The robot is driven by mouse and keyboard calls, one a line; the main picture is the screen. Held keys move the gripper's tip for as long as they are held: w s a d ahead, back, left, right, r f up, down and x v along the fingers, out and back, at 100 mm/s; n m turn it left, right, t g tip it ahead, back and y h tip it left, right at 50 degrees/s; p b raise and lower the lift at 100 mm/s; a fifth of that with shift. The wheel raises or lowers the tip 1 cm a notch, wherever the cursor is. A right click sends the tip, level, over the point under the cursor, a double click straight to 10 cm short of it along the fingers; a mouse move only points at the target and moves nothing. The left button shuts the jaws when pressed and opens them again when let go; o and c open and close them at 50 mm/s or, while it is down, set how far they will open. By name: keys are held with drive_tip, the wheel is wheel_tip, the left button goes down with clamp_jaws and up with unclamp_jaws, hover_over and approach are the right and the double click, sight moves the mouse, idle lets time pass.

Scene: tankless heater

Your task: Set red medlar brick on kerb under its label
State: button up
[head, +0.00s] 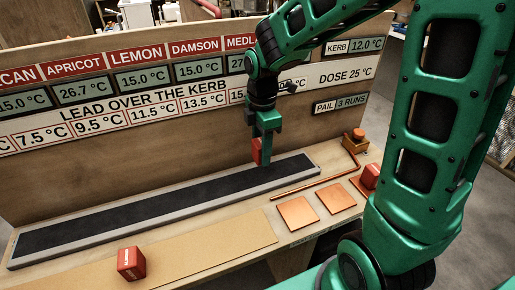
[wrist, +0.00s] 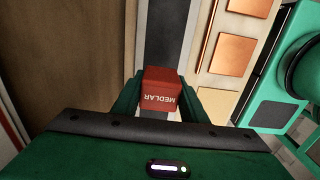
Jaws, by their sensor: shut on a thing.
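My green gripper (head: 264,148) is shut on a red brick (head: 257,151). In the wrist view, the brick (wrist: 162,88) reads MEDLAR and sits between the two fingers. The gripper holds it above the right part of the kerb (head: 150,213), a long dark strip with a grey rim. The kerb (wrist: 168,35) runs beyond the brick in the wrist view. The red MEDLAR label (head: 239,41) is on the upright board behind, partly hidden by my arm. The brick appears clear of the kerb surface.
Another red brick (head: 131,263) stands on the tan strip (head: 205,251) in front. A third red brick (head: 371,176) is at the right. Copper plates (head: 298,212) and a copper pipe (head: 312,185) lie right of the kerb. The visible kerb top is bare.

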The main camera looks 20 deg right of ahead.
sight(261, 174)
drive_tip(key=shift+a+f, duration=0.1)
drive_tip(key=shift+f, duration=2.75)
drive_tip(key=shift+f, duration=0.35)
drive_tip(key=o, duration=1.3)
wheel_tip(261, 174, up, 11)
drive_tip(key=shift+f, duration=0.2)
